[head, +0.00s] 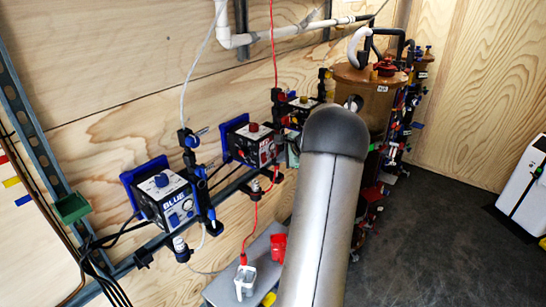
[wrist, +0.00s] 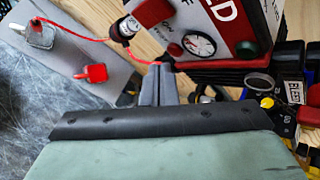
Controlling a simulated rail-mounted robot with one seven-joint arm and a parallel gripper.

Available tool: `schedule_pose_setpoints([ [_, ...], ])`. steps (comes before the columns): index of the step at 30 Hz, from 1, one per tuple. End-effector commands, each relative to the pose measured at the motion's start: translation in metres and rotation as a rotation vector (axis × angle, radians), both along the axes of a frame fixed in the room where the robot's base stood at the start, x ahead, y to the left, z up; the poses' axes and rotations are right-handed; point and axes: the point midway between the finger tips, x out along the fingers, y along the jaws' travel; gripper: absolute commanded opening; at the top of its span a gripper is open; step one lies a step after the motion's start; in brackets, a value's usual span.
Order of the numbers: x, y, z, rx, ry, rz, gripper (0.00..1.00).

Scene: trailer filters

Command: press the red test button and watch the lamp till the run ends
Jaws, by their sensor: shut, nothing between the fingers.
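The white pump box lettered "RED" (wrist: 222,22) fills the top of the wrist view. Its face has a small red piece (wrist: 175,49), a round gauge (wrist: 200,43) and a dark green round part (wrist: 245,50). A larger red knob (wrist: 153,12) shows at its left. I cannot tell which red part is the test button, or whether a lamp is lit. My gripper (wrist: 160,69) is shut and empty, its tips close below the small red piece; contact is unclear. In the head view my arm hides the gripper. A box with a red knob (head: 254,127) is on the wall there.
A box lettered "BLUE" (head: 170,203) is at the left. A brown tank (head: 368,88) stands behind my arm. A red line (wrist: 95,40) runs close to my fingers.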

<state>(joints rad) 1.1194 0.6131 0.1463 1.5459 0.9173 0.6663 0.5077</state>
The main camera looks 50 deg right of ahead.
Motion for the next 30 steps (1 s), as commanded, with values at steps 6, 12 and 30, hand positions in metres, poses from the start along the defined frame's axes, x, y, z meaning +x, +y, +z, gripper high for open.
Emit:
schedule_pose_setpoints([
  [6,0.002,0.000,0.000,0.000,0.000,0.000,0.00],
  [12,0.008,0.001,-0.001,0.000,0.001,0.001,0.00],
  [30,0.011,0.001,0.000,0.000,0.000,0.000,0.00],
])
